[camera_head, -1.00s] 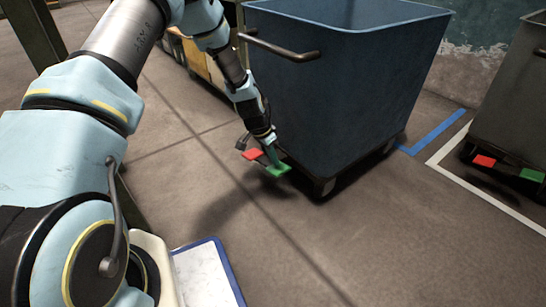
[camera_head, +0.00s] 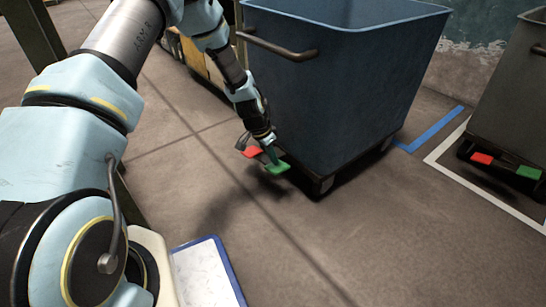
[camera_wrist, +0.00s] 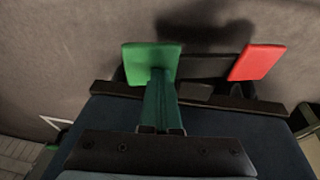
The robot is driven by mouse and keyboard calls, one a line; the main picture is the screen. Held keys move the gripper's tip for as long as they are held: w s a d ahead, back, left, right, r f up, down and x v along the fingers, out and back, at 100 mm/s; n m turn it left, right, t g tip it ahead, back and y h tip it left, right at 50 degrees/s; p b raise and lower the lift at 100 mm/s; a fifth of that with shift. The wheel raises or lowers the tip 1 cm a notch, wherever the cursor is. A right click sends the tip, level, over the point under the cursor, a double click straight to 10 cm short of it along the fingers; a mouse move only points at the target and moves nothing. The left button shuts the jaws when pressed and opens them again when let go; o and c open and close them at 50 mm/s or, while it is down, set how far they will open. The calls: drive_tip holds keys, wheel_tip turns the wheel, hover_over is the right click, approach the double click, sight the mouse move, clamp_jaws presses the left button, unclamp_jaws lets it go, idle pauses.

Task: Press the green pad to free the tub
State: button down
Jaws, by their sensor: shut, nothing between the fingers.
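The blue tub (camera_head: 350,95) stands on a dark wheeled base in the middle of the head view, a bar handle on its near left side. The green pad (camera_head: 278,168) sticks out low at its near edge, with a red pad (camera_head: 252,152) to its left. My gripper (camera_head: 271,157) points down at the green pad, its teal fingers shut and empty. In the wrist view, the fingertips (camera_wrist: 158,74) overlap the lower edge of the green pad (camera_wrist: 138,62) and appear to touch it. The red pad (camera_wrist: 257,62) is apart to the right. Whether the green pad is pushed down I cannot tell.
A grey tub (camera_head: 515,105) with its own red pad (camera_head: 482,158) and green pad (camera_head: 528,172) stands at the right, inside white floor lines. A blue-edged white panel (camera_head: 205,275) is at the bottom. Floor in front of the blue tub is clear.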

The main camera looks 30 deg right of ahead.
sight(278, 168)
drive_tip(key=shift+s+f, duration=0.1)
drive_tip(key=shift+s, duration=0.05)
drive_tip(key=shift+s+d+f+t+p, duration=0.1)
drive_tip(key=shift+s+d+t+p, duration=0.05)
drive_tip(key=shift+s+t+p, duration=0.2)
drive_tip(key=shift+s+f+t+p, duration=0.25)
drive_tip(key=shift+t+p, duration=0.2)
drive_tip(key=shift+t, duration=0.4)
drive_tip(key=shift+w+f, duration=0.1)
drive_tip(key=shift+f, duration=0.05)
drive_tip(key=shift+s+f+m+t+y+p, duration=0.2)
drive_tip(key=shift+f+m+t+y+p, duration=0.15)
drive_tip(key=shift+t, duration=0.35)
drive_tip(key=shift+s+d+f+p, duration=0.1)
drive_tip(key=shift+s+f+p, duration=0.25)
drive_tip(key=shift+f+p, duration=0.4)
drive_tip(key=shift+f, duration=0.15)
